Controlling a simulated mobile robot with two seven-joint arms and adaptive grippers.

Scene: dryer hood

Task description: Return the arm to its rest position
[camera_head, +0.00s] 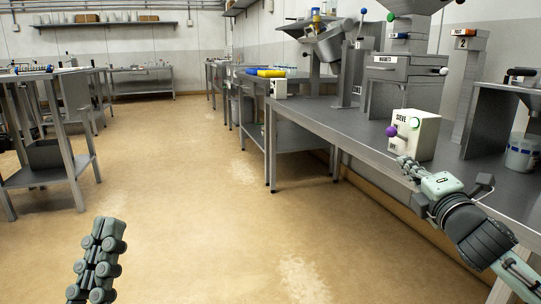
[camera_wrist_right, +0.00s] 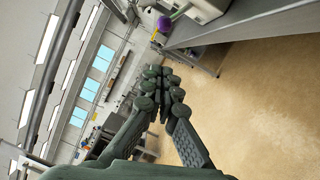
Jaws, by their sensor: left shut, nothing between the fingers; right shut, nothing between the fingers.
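My right arm (camera_head: 465,225) comes in from the lower right of the head view, along the front edge of the long steel bench. Its gripper (camera_head: 405,163) is shut and empty, just in front of the bench edge and below the sieve box (camera_head: 415,135). In the right wrist view the fingers of the right gripper (camera_wrist_right: 165,75) meet at their tips with nothing between them. My left gripper (camera_head: 105,230) is at the lower left of the head view, above the floor, shut and empty. The rest of the left arm is out of view.
The steel bench (camera_head: 345,130) carries the white sieve box with a purple knob (camera_head: 391,131), a magnet unit (camera_head: 395,70) and a container (camera_head: 522,152). Another steel table (camera_head: 45,176) stands at the left. The floor (camera_head: 200,190) between is clear.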

